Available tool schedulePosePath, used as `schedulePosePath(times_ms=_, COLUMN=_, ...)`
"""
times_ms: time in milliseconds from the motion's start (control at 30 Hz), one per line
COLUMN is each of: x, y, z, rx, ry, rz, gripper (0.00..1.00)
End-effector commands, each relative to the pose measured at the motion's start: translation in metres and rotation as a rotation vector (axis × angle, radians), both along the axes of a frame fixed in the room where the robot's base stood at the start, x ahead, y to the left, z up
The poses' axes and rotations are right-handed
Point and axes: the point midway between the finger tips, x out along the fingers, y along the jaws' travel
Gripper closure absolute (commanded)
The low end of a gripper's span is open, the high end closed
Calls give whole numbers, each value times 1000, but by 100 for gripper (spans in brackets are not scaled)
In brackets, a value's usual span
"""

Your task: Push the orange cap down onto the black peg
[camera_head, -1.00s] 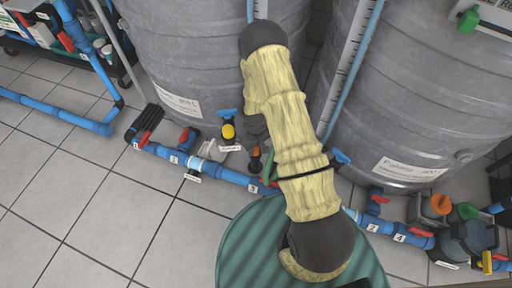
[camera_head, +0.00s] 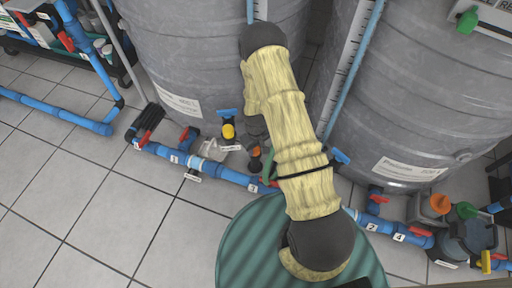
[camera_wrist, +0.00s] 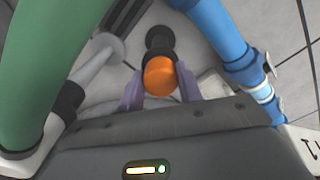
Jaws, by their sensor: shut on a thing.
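The orange cap (camera_wrist: 160,76) is round and sits in the middle of the wrist view, between the two purple fingers of my gripper (camera_wrist: 160,88). My gripper is shut on the cap, with one finger at each side. The black peg (camera_wrist: 159,42) shows just beyond the cap and in line with it. The cap hides where the two meet, so I cannot tell how far the cap is on. In the head view the small orange cap (camera_head: 256,152) shows above a dark part beside my arm. My arm hides my gripper there.
A blue pipe (camera_wrist: 222,35) with a valve runs close on the right in the wrist view. A green pipe (camera_wrist: 38,50) fills the left. Large grey tanks (camera_head: 190,60) stand behind, and a green ribbed drum lid (camera_head: 240,245) is in front. Tiled floor is open at left.

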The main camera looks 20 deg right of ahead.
Motion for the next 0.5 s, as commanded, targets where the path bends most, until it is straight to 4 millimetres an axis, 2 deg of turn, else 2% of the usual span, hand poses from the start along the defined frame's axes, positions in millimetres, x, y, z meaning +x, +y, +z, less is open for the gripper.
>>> schedulePosePath(times_ms=200, x=0, y=0, z=-4, rx=0, ry=0, rz=0, gripper=85)
schedulePosePath(times_ms=233, x=0, y=0, z=-4, rx=0, ry=0, rz=0, gripper=61)
schedulePosePath(times_ms=333, x=0, y=0, z=-3, rx=0, ry=0, rz=0, gripper=41)
schedulePosePath(times_ms=500, x=0, y=0, z=-3, rx=0, ry=0, rz=0, gripper=40)
